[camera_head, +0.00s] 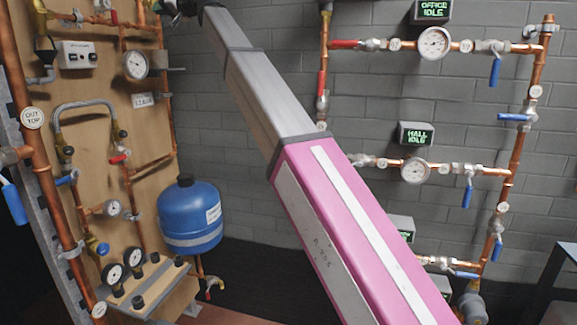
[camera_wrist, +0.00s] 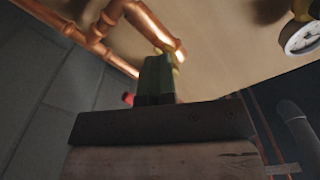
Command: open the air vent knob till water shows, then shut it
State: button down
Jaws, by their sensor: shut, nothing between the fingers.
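My gripper (camera_wrist: 156,62) shows in the wrist view as dark green fingers, shut and empty. Their tips are in front of a copper pipe bend, close to a small brass-coloured part (camera_wrist: 178,56) by the wooden board. I cannot tell whether they touch it. A small red part (camera_wrist: 128,99) shows just left of the fingers, partly hidden. I cannot pick out the air vent knob for sure, and no water is visible. In the head view my arm reaches to the top edge, where its dark end (camera_head: 188,8) is small and partly cut off.
The wooden board (camera_head: 95,190) at left carries copper pipes, gauges and valves. A blue tank (camera_head: 190,215) stands beside it. At right, pipe branches with a gauge (camera_head: 434,43) and blue levers run along the grey wall. A gauge (camera_wrist: 302,36) is near the wrist view's upper right.

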jog(key=v, duration=0.2)
jog(key=f+v, duration=0.1)
jog(key=v, duration=0.1)
jog(key=shift+s+d+f, duration=0.1)
jog(key=shift+s+d, duration=0.05)
jog(key=shift+d, duration=0.25)
